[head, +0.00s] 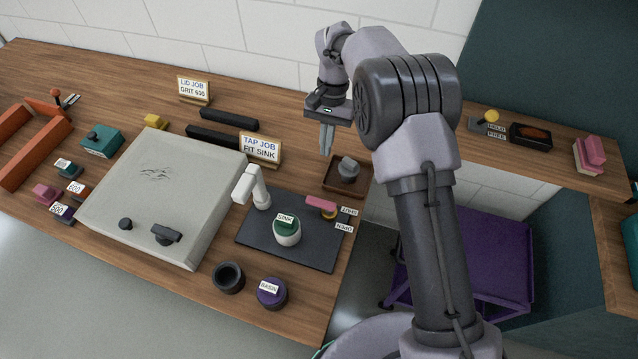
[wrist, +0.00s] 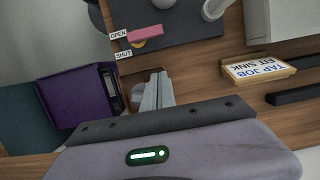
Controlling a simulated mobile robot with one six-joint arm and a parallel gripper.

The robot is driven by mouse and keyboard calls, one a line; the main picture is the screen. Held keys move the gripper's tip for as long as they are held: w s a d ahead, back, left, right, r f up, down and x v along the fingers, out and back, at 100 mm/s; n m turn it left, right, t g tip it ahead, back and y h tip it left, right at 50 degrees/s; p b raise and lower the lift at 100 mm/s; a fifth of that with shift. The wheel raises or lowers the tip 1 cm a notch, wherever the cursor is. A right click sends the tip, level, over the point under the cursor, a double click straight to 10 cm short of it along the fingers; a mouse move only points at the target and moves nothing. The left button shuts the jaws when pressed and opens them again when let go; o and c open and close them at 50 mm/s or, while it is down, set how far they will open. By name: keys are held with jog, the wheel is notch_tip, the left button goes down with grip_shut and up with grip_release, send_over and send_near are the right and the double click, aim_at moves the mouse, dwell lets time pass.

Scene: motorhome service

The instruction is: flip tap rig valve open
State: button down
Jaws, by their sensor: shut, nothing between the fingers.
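The tap rig is a dark mat (head: 290,246) with a white tap (head: 254,187) at its far left corner. Its valve has a pink lever (head: 320,203) over a yellowish piece near the mat's right edge. The lever also shows in the wrist view (wrist: 146,32), beside the OPEN label (wrist: 118,35) and SHUT label (wrist: 123,55). I cannot tell which label it points to. My gripper (head: 326,150) is shut and empty, pointing down, beyond the lever and apart from it. Its fingers (wrist: 152,104) partly hide a small brown tray in the wrist view.
The brown tray (head: 330,188) holds a grey knobbed piece (head: 348,170). A white pot with a green SINK lid (head: 287,224) stands on the mat. A TAP JOB sign (head: 260,149) stands behind. A purple cart (head: 470,262) is right of the bench edge.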

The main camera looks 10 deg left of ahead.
aim_at(309, 202)
jog(key=b+x, duration=0.2)
jog(key=x, duration=0.7)
jog(key=shift+f, duration=0.3)
jog(key=shift+s+a+f+b, duration=0.1)
jog(key=shift+s+b, duration=0.15)
jog(key=shift+s, duration=0.8)
jog(key=shift+s+a+f+b, duration=0.15)
jog(key=shift+s+b, duration=0.1)
jog(key=shift+s, duration=0.75)
